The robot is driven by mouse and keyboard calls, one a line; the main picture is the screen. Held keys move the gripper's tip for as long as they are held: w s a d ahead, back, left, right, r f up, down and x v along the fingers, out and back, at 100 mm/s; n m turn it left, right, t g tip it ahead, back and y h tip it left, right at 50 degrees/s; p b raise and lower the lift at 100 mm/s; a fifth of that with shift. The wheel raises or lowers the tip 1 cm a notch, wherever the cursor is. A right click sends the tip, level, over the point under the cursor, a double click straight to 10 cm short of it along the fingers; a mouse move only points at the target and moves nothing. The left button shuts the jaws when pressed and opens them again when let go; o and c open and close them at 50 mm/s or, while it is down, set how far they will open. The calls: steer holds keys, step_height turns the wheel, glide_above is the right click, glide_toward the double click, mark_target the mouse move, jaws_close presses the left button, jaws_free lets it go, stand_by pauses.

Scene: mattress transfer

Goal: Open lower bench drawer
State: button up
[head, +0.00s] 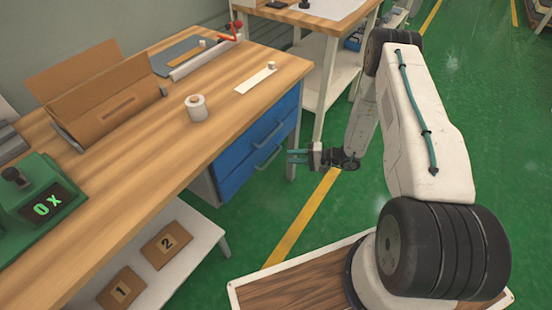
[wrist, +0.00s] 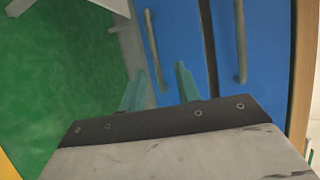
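The lower drawer (head: 238,178) is a blue front under the wooden bench, with a grey bar handle (head: 269,159). It looks shut. In the wrist view, turned sideways, the lower drawer (wrist: 180,35) is the left blue panel and its handle (wrist: 152,45) runs lengthwise. My gripper (head: 290,157) is just right of the drawer fronts, fingers pointing at them. In the wrist view my gripper (wrist: 161,70) is open and empty, and the handle's near end appears between the two teal fingertips. I cannot tell how far the fingers are from the handle.
The upper drawer (head: 240,142) is also shut, with its own handle (wrist: 240,40) right of my fingers in the wrist view. The bench top (head: 150,150) overhangs the drawers. A low shelf (head: 195,225) with numbered boards is at lower left. The green floor (head: 295,205) beside the drawers is clear.

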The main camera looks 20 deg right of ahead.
steer(key=f+x, duration=0.1)
steer(key=x, duration=0.6)
steer(key=shift+w+a, duration=0.15)
steer(key=shift+a, duration=0.1)
jaws_close()
